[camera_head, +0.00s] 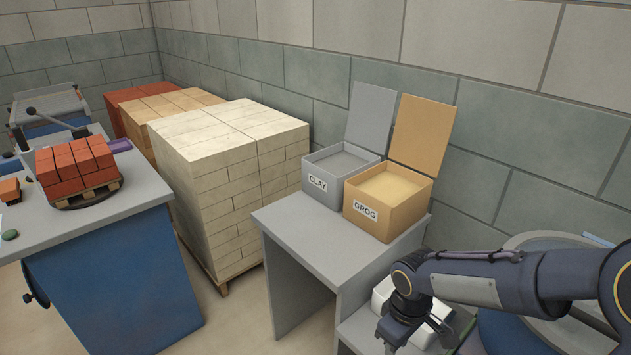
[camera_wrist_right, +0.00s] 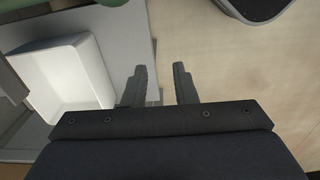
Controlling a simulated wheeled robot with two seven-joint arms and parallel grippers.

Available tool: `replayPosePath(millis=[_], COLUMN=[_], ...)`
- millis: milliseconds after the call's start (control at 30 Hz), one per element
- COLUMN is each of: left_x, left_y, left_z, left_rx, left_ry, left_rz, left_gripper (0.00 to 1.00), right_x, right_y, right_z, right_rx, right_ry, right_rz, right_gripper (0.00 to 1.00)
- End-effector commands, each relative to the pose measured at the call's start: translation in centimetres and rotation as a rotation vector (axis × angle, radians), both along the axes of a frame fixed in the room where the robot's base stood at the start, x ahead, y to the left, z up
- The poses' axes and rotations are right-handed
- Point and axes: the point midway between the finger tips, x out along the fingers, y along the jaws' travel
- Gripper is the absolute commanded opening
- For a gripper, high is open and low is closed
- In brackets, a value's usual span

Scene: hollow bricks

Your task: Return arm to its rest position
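My right arm (camera_head: 510,280) reaches in from the right in the head view and bends down at its wrist. My right gripper (camera_wrist_right: 160,85) shows in the wrist view with its two fingers apart and nothing between them. It hangs beside a white tray (camera_wrist_right: 72,75), above the edge of a grey surface and the pale floor (camera_wrist_right: 245,70). In the head view the white tray (camera_head: 437,318) is partly hidden behind my right wrist, and the fingertips are not clear there. My left gripper is out of view.
A grey bench (camera_head: 300,232) holds open boxes labelled CLAY (camera_head: 315,184) and GROG (camera_head: 365,213). A round grey-rimmed container (camera_head: 545,238) stands behind my right arm. Cream bricks (camera_head: 225,165) are stacked on a pallet. Red bricks (camera_head: 75,165) sit on the left table (camera_head: 60,235).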

Motion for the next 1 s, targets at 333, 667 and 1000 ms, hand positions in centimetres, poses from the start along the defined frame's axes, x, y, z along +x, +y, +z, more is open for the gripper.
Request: replayPosePath(millis=[333, 667, 1000], left_x=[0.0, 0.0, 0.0], left_y=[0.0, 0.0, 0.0], left_z=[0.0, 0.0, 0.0], left_rx=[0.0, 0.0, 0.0], left_ry=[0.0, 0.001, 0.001], left_rz=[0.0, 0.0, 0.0], left_gripper=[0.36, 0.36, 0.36], right_x=[-2.0, -6.3, -13.4], right_y=[-1.8, -4.0, -4.9], right_z=[3.0, 7.0, 10.4], right_rx=[0.055, 0.167, 0.384], right_ry=[-0.043, -0.121, -0.245], right_rz=[-0.13, -0.347, -0.668], right_gripper=[0.25, 0.25, 0.25])
